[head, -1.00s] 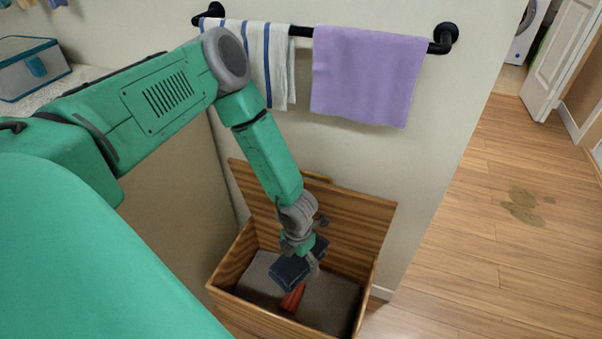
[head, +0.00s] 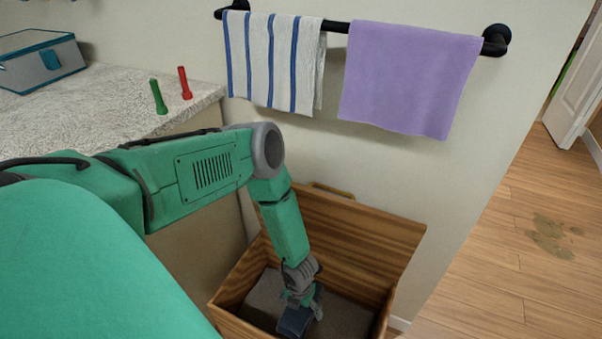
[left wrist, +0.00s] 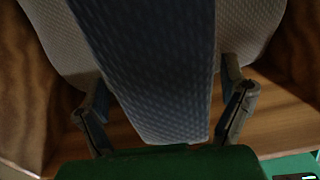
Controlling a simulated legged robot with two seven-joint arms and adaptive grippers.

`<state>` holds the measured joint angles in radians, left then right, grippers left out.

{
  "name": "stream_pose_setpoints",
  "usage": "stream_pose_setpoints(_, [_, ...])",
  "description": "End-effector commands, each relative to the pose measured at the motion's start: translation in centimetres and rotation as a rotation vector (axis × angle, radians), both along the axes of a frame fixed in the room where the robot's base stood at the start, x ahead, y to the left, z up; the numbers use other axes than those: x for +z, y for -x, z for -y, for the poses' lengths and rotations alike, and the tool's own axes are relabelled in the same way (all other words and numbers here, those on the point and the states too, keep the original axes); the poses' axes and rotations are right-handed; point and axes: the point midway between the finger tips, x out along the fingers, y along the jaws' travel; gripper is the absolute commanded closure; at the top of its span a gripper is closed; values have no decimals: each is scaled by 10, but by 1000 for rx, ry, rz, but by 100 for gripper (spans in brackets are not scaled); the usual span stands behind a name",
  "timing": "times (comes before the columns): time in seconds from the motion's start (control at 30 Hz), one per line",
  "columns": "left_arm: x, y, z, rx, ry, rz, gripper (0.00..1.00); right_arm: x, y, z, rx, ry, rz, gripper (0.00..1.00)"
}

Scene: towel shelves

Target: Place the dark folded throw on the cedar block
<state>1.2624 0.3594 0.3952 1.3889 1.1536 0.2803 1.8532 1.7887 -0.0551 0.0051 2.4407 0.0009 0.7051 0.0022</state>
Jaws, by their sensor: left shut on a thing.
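The dark folded throw (head: 295,321) is in my left gripper (head: 301,306), low inside the open wooden chest (head: 345,238). In the left wrist view the throw (left wrist: 155,60) fills the middle, dark blue-grey and textured, between the two fingers of my left gripper (left wrist: 166,108). The fingers are shut on it. The cedar block does not show now; the throw and gripper cover the spot where it lay in the chest. I cannot tell whether the throw touches the block. My right gripper is not in view.
Grey cloth (head: 267,293) lies on the chest floor. The chest lid stands open against the wall. Above hang a striped towel (head: 272,62) and a purple towel (head: 408,80) on a black rail. A counter (head: 90,115) holds a green flashlight (head: 158,97) and a red flashlight (head: 184,83).

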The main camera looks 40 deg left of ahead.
Motion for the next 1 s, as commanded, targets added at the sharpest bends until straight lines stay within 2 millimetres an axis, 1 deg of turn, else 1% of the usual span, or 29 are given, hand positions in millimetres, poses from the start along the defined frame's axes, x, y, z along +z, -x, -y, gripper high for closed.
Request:
stream_pose_setpoints(0.03, [-8, -1, 1, -2, -1, 1, 50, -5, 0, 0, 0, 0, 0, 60])
stream_pose_setpoints(0.17, [-13, -1, 3, -2, -3, 1, 50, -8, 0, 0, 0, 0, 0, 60])
stream_pose_setpoints(0.27, [-21, -1, 3, -2, -4, 1, 50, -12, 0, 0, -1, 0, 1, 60])
stream_pose_setpoints(0.4, [-46, -1, 2, -2, -4, 0, 50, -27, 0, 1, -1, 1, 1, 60])
stream_pose_setpoints(0.5, [-58, -1, 2, -1, -1, 1, 50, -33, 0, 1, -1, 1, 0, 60])
stream_pose_setpoints(0.7, [-56, -1, 1, -1, -2, 2, 50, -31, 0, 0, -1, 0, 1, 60])
stream_pose_setpoints(0.73, [-56, -1, 1, -1, -2, 0, 3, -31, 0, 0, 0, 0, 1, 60])
stream_pose_setpoints(0.77, [-56, -1, 1, -1, -2, 0, 0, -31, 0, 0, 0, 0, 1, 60])
stream_pose_setpoints(1.0, [-56, -1, 2, -1, -3, 0, 0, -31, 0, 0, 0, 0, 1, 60])
